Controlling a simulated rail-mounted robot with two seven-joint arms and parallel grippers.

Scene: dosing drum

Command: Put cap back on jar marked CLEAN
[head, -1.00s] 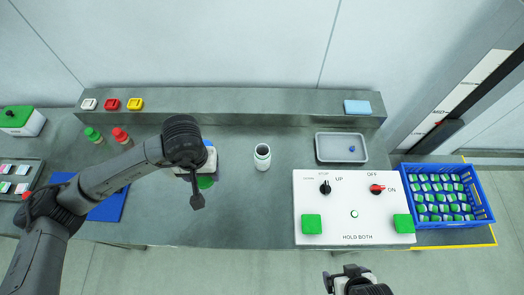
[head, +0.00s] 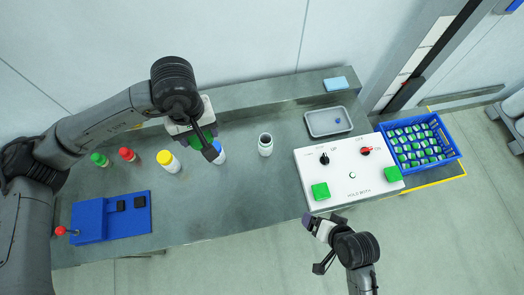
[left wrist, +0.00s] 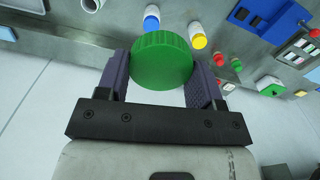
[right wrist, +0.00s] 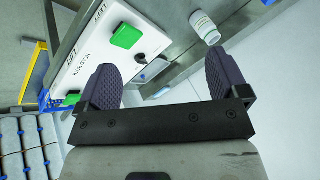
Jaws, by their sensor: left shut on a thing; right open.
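My left gripper (head: 205,145) is shut on a wide green cap (left wrist: 162,60), held between its two fingers above the bench. The cap is mostly hidden under the gripper in the head view. A white jar (head: 265,145) with a dark open mouth stands upright on the bench, right of the left gripper; no lettering on it is readable. It also shows in the right wrist view (right wrist: 205,28). My right gripper (right wrist: 165,90) is open and empty, near the front edge of the control panel.
White, blue-capped (head: 218,152), yellow-capped (head: 168,160) and red-capped (head: 129,155) bottles stand left of the jar. The white panel (head: 345,165) with green buttons, a grey tray (head: 328,122) and a blue crate (head: 455,150) lie right. Bench between jar and panel is clear.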

